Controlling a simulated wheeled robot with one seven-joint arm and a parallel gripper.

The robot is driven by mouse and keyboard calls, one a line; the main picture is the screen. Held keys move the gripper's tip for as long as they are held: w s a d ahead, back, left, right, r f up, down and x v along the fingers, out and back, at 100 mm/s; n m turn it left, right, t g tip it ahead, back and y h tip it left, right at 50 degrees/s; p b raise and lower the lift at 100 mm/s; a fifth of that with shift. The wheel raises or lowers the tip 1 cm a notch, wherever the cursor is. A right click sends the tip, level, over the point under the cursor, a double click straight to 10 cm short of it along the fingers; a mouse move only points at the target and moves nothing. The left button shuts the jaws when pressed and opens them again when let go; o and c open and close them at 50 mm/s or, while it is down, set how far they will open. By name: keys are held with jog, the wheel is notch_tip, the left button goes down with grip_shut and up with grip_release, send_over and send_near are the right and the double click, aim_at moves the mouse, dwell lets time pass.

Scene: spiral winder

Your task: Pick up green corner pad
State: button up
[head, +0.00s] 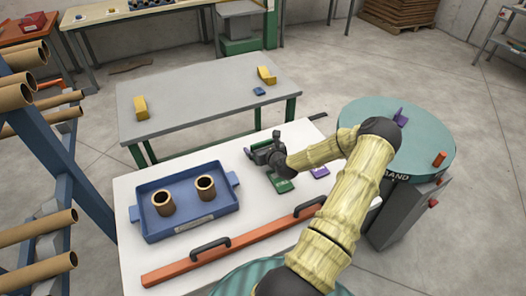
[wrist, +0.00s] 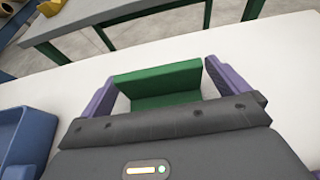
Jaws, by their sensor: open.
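The green corner pad (head: 283,185) lies on the white table (head: 135,190), just in front of my gripper (head: 278,168) in the head view, which partly covers it. In the wrist view the green corner pad (wrist: 160,84) is an L-shaped piece with a raised back face. My gripper (wrist: 160,72) is open, with a purple finger on each side of the pad. A narrow gap shows at each side, so the fingers do not visibly grip it. The pad's near edge is hidden by the dark gripper body. I cannot tell how high the fingers are above the table.
A blue tray (head: 150,230) with two brown tubes stands left. An orange bar (head: 250,238) with black handles lies along the front. A purple piece (head: 319,172) shows right of the pad. A green turntable (head: 365,112) is at right; a grey table (head: 200,95) stands behind.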

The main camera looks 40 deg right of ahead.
jog(key=shift+x, duration=0.95)
jog(key=c, duration=0.9)
